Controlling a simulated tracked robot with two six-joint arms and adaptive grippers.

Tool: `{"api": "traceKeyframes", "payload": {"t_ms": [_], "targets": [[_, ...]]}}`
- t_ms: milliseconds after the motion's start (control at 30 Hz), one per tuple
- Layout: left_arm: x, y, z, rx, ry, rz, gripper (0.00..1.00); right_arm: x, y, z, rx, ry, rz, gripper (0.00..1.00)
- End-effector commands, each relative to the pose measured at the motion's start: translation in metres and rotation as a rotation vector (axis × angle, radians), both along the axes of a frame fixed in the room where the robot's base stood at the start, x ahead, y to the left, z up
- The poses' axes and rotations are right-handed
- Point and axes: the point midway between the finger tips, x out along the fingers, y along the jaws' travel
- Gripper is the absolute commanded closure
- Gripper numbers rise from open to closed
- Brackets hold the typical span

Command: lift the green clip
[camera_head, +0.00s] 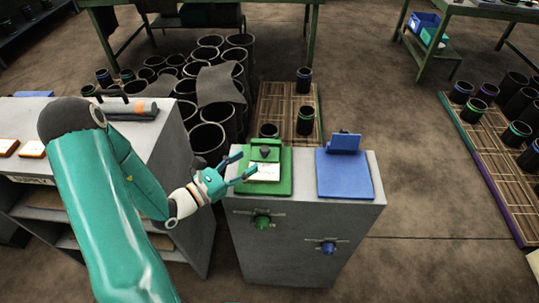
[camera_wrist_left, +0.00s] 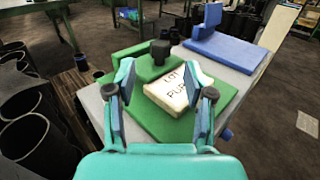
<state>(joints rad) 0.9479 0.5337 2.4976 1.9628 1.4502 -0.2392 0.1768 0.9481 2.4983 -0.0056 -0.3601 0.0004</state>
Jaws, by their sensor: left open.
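The green clip (camera_head: 265,145) stands at the back of a green board (camera_head: 280,186) on the grey stand, with a dark knob on it. The clip also shows in the left wrist view (camera_wrist_left: 148,70), with the dark knob (camera_wrist_left: 160,50) on top. A white card (camera_head: 264,172) with printed letters lies on the board in front of the clip; it also shows in the left wrist view (camera_wrist_left: 176,90). My left gripper (camera_head: 242,167) is open and empty, over the left side of the board. In the wrist view its fingers frame the card and knob. My right gripper is out of view.
A blue board with a blue upright clip (camera_head: 344,144) stands to the right on the same grey stand (camera_head: 300,228). Green and blue knobs project from the stand's front. Black sleeves (camera_head: 212,90) crowd the floor behind. A grey cabinet (camera_head: 165,135) stands at the left.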

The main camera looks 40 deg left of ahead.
Motion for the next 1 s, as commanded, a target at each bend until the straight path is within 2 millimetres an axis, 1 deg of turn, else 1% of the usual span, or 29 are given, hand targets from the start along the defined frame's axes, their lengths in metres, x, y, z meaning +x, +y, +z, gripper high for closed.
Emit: {"api": "traceKeyframes", "payload": {"t_ms": [33, 100, 200, 333, 500, 800, 833, 867, 1000], "targets": [[0.012, -0.005, 0.004, -0.001, 0.0, -0.007, 0.47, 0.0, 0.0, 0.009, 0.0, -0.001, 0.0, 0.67], [0.027, -0.008, 0.004, -0.001, 0.0, -0.006, 0.47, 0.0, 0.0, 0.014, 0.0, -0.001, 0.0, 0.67], [0.044, -0.012, 0.003, -0.001, 0.0, -0.004, 0.47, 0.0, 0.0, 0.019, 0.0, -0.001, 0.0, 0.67], [0.062, -0.015, 0.002, 0.001, 0.001, -0.003, 0.47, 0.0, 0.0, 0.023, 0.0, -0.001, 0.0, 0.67], [0.074, -0.018, 0.001, 0.0, 0.002, -0.001, 0.47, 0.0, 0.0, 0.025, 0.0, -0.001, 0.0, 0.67], [0.076, -0.018, 0.0, 0.0, 0.002, 0.001, 0.47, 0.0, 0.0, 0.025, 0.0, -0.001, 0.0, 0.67], [0.076, -0.018, 0.0, 0.0, 0.002, 0.001, 0.49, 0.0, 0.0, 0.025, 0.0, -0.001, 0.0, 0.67], [0.076, -0.018, 0.0, 0.0, 0.002, 0.001, 0.54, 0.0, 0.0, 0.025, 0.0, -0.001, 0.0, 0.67], [0.076, -0.018, 0.0, 0.0, 0.002, 0.0, 0.77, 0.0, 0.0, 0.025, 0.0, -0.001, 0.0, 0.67]]}}
